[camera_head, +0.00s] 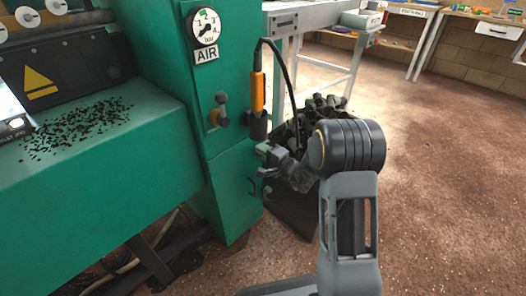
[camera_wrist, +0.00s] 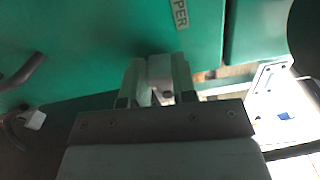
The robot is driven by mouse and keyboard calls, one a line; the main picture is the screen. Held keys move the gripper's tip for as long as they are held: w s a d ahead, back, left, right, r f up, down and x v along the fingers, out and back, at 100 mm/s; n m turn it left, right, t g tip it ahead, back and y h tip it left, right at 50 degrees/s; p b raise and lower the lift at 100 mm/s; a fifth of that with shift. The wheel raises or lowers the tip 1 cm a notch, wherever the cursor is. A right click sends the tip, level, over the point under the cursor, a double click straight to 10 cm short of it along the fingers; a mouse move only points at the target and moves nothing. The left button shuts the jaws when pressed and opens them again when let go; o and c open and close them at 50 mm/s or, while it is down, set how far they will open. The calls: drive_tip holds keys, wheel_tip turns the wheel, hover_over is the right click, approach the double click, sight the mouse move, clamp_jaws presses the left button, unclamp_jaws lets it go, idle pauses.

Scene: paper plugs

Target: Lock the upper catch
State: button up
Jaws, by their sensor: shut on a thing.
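The green cabinet (camera_head: 190,90) stands at left of centre in the head view. In the wrist view its green panel (camera_wrist: 100,45) carries a label ending in "PER" (camera_wrist: 180,12). My gripper (camera_head: 264,160) is at the cabinet's right front edge, below the orange tool. In the wrist view my gripper (camera_wrist: 155,75) is shut on a small light-grey piece (camera_wrist: 160,70) between its fingers, right below that label. This piece appears to be the upper catch; its far end and seat are hidden. A dark curved handle (camera_head: 252,187) sits lower on the cabinet.
An orange tool (camera_head: 258,92) with a black cable stands in a dark holder (camera_head: 257,126) just above my gripper. A valve knob (camera_head: 219,110) juts from the cabinet. A bin of dark plugs (camera_head: 320,108) is behind my arm. Brown floor (camera_head: 450,180) at right is clear.

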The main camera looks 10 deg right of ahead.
drive_tip(key=shift+f+n, duration=0.3)
drive_tip(key=shift+n, duration=0.4)
drive_tip(key=o, duration=0.9)
drive_tip(key=p+v, duration=0.3)
drive_tip(key=v, duration=1)
drive_tip(key=shift+s+d+p, duration=0.25)
drive_tip(key=shift+s+p, duration=0.05)
